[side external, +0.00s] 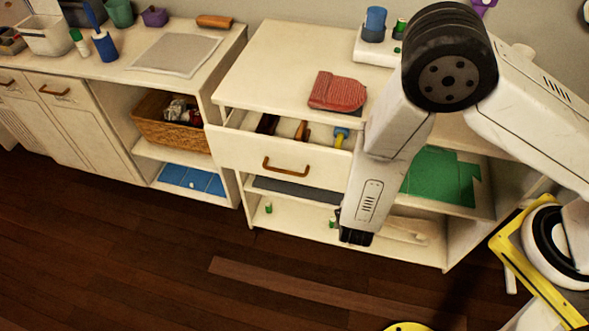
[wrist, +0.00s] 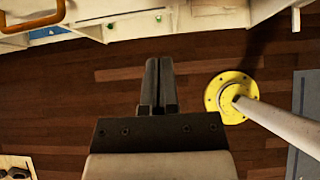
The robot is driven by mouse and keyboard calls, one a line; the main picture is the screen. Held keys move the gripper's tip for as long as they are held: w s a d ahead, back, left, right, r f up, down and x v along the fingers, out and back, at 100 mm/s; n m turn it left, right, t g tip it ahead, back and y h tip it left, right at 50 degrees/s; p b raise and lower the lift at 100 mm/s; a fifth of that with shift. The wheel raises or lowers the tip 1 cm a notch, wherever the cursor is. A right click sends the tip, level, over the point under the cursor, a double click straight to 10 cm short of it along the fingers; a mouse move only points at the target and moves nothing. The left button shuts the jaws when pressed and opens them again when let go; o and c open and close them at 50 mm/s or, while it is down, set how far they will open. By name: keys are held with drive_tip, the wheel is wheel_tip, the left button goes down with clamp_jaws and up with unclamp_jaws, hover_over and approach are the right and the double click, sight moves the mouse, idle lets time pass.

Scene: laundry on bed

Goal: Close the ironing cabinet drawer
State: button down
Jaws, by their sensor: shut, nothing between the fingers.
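The ironing cabinet (side external: 300,70) is white, with a drawer (side external: 235,150) pulled out at its front. Several small items lie inside the open drawer. A brown drawer handle (side external: 280,168) is on the drawer front, and it also shows at the top left corner of the wrist view (wrist: 35,22). My gripper (side external: 356,238) points down in front of the cabinet, to the right of and lower than the handle, apart from it. In the wrist view my gripper's fingers (wrist: 158,85) are together and empty above the floor. My arm hides the drawer's right end.
A folded red cloth (side external: 337,91) lies on the cabinet top near the drawer. Open shelves below hold a green folded item (side external: 440,178) and small bottles. A wicker basket (side external: 168,125) sits in the left cabinet. The wooden floor (side external: 130,240) in front is mostly clear.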

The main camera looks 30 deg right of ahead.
drive_tip(key=w+d+r+x, duration=0.1)
drive_tip(key=r+x, duration=0.1)
drive_tip(key=x, duration=1)
drive_tip(key=shift+w+d+f, duration=0.25)
drive_tip(key=shift+w+d, duration=0.15)
drive_tip(key=w+d, duration=0.7)
drive_tip(key=shift+w+d, duration=0.15)
idle(0.3)
drive_tip(key=shift+r, duration=0.1)
